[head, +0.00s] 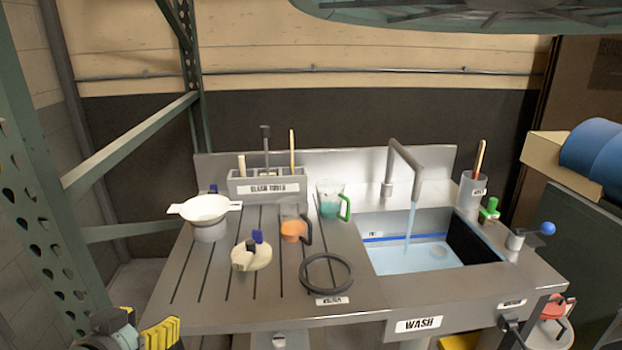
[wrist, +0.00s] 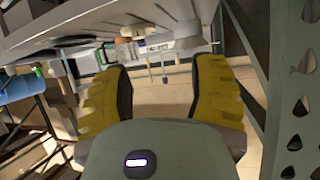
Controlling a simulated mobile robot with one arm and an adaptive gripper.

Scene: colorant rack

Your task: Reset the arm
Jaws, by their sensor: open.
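My gripper (wrist: 161,78) shows in the wrist view with its two yellow ridged fingers spread wide apart. In the head view, my gripper (head: 150,335) is at the bottom left corner, partly cut off by the frame. It is left of the metal wash bench (head: 230,310), near its front left corner, and holds nothing.
A green perforated post (head: 40,210) stands close on the left and appears close to the right finger in the wrist view (wrist: 297,90). The bench bears a white funnel (head: 205,208), orange cup (head: 293,230), green-handled jug (head: 330,198), black ring (head: 327,290) and sink with running faucet (head: 404,165).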

